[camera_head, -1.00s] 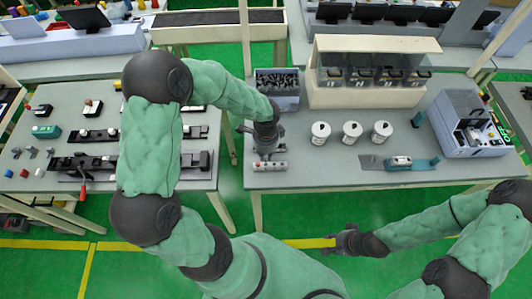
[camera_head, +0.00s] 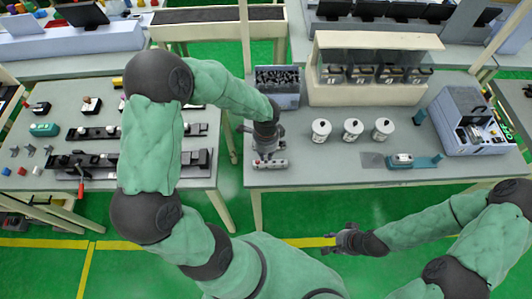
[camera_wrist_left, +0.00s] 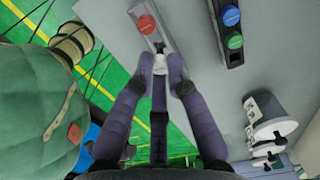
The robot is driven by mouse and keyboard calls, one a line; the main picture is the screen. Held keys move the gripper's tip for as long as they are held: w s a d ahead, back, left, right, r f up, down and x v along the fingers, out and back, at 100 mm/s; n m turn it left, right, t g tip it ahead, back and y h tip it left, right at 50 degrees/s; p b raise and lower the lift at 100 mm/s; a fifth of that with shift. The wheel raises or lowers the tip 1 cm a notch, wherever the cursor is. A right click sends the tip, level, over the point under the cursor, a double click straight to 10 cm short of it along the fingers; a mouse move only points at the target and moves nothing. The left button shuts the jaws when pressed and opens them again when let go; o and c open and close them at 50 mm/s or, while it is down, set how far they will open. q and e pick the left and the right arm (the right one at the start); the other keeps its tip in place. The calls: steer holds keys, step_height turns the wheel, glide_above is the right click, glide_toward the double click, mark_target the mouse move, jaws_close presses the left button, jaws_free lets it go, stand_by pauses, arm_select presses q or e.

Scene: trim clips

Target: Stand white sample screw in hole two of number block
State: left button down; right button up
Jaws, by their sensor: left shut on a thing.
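The number block (camera_head: 270,164), a pale bar with red spots, lies near the front left edge of the right table. My left gripper (camera_head: 267,156) points down right over it. In the left wrist view the block (camera_wrist_left: 137,14) carries a red cap, and my left gripper (camera_wrist_left: 160,68) is shut on the white sample screw (camera_wrist_left: 160,62). The screw stands close to the block; its lower end is hidden, so I cannot tell whether it is in a hole. My right gripper (camera_head: 337,240) is empty, its fingers apart, in front of the table.
Several white canisters (camera_head: 321,131) stand right of the left gripper. A bin of dark screws (camera_head: 277,88) is behind it. The right table's front edge is mostly clear.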

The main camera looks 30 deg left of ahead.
arm_select(q)
steer(key=shift+f+b, duration=1.15)
steer(key=shift+f, duration=0.35)
stand_by(0.4)
steer(key=c, duration=1.2)
jaws_free()
steer(key=shift+o, duration=0.2)
step_height(320, 180, up, 12)
steer(key=shift+s, duration=0.1)
